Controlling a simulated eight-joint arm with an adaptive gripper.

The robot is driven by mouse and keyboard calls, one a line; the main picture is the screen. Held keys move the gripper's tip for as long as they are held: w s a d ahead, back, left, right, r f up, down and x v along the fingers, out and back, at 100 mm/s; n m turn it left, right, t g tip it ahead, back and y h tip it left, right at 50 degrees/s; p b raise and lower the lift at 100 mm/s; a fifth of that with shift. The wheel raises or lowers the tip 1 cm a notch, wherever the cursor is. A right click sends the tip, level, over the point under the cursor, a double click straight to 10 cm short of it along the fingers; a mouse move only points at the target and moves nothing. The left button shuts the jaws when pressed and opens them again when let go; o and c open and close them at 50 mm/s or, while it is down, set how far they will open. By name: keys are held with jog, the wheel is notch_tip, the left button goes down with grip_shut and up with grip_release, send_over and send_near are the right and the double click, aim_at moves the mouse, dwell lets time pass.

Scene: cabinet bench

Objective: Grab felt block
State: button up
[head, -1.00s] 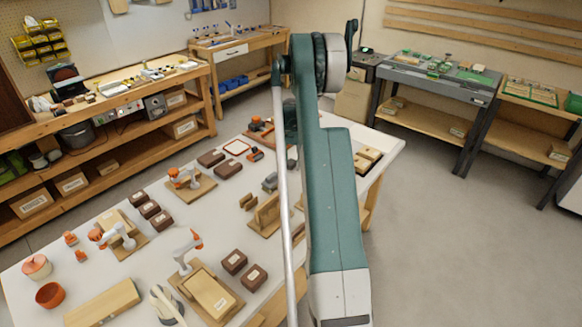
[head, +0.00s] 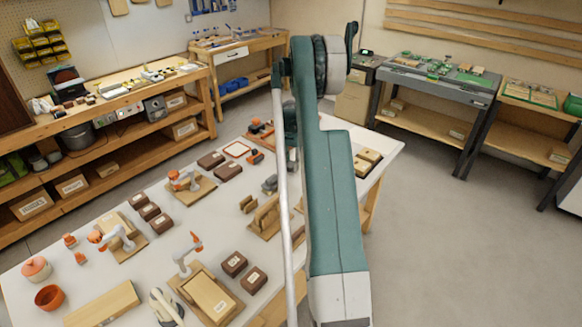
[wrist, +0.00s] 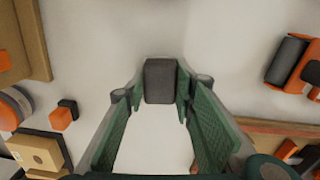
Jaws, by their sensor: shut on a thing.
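The felt block (wrist: 160,80) is a dark grey upright-looking rectangle in the middle of the wrist view. My gripper (wrist: 160,88) has its two green ridged fingers on either side of the block, with the fingertips closed on it. Whether the block touches the white table or is above it, I cannot tell. In the head view my own arm hides the fingertips and the block.
In the wrist view an orange and black tool (wrist: 290,65) lies to the right and a small orange piece (wrist: 60,118) to the left. A wooden board (wrist: 30,40) is at upper left. White table (wrist: 100,40) around the block is bare.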

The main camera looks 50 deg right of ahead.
aim_at(291, 164)
jog(key=shift+r+p, duration=0.6)
jog(key=shift+r, duration=4.35)
